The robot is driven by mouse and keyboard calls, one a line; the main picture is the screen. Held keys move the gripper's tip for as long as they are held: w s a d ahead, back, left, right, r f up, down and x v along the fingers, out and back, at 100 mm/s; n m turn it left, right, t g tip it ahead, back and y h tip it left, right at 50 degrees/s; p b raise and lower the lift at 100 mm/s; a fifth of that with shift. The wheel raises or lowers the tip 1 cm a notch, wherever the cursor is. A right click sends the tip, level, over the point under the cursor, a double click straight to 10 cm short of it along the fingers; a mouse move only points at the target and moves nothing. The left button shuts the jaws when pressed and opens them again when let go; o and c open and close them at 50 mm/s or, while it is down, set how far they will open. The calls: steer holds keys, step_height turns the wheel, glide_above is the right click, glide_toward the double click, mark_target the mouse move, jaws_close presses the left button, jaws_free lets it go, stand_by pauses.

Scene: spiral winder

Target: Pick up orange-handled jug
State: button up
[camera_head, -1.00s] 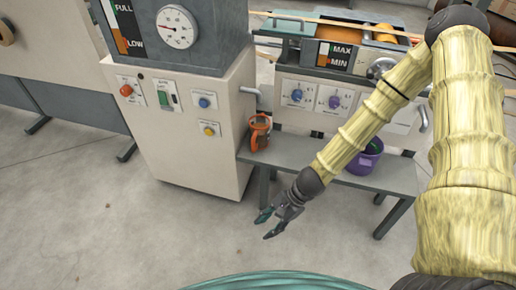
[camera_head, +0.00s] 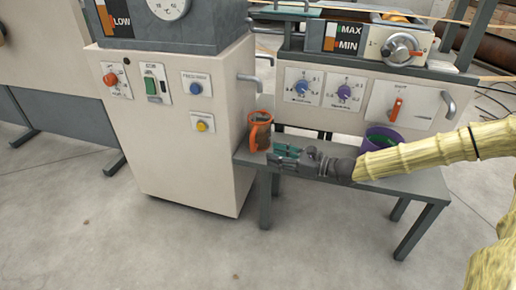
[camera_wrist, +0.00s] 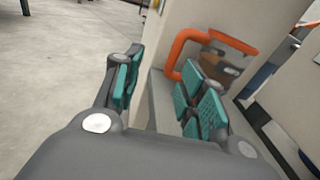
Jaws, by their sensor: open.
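The orange-handled jug (camera_head: 260,132) stands upright on the left end of the grey bench (camera_head: 330,177), beside the cream cabinet. It has an orange rim and handle and a see-through body. My gripper (camera_head: 276,152) is just to the right and front of the jug at about bench height, pointing left. In the wrist view the gripper (camera_wrist: 160,95) is open with its teal pads apart and nothing between them. The jug (camera_wrist: 225,62) shows beyond the right finger, which hides its lower part; its handle faces left there.
The cream cabinet (camera_head: 180,140) with buttons stands close left of the jug. A purple pot (camera_head: 383,138) stands on the bench to the right, partly behind my arm. A machine panel with dials (camera_head: 343,92) rises behind the bench. Floor in front is clear.

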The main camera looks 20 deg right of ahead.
mark_target(253, 148)
steer(key=shift+w+d+r+m+t+b, duration=0.2)
steer(key=shift+w+d+t, duration=0.1)
steer(key=shift+d, duration=0.2)
steer(key=shift+w+d+r+m+t+b, duration=0.1)
steer(key=shift+w+d+m+t+b, duration=0.15)
steer(key=shift+d, duration=0.2)
steer(key=shift+w, duration=0.2)
steer(key=shift+b+x, duration=1.05)
steer(key=shift+x, duration=1.6)
steer(key=w+a+b, duration=0.1)
steer(key=w+a+f+b, duration=0.1)
steer(key=a+b, duration=0.1)
steer(key=shift+w+f, duration=0.1)
steer(key=shift+w, duration=0.05)
steer(key=shift+w+a, duration=0.5)
jaws_close()
